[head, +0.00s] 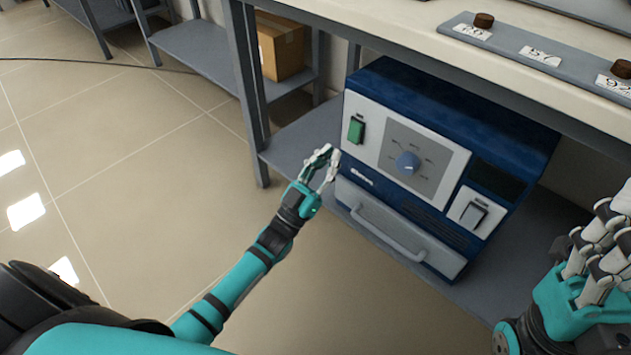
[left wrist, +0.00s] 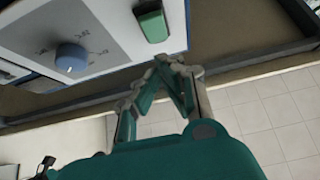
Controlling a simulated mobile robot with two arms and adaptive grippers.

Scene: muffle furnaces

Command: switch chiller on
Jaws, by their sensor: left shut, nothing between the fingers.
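The chiller (head: 445,130) is a blue box with a pale front panel, standing on the grey shelf under the bench. A green rocker switch (head: 355,129) is at the upper left of its front, and it also shows in the left wrist view (left wrist: 153,25). A blue dial (head: 407,163) sits mid-panel, and a black-and-white switch (head: 473,213) is at the lower right. My left gripper (head: 327,158) is shut and empty, just below and left of the green switch, apparently apart from it. My right gripper (head: 600,245) is at the right edge, its fingertips partly overlapping.
The bench top (head: 500,75) overhangs the chiller and carries a grey strip with labels and brown knobs. A bench leg (head: 247,90) stands left of my left gripper. A cardboard box (head: 280,45) sits on a shelf behind. The tiled floor at left is clear.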

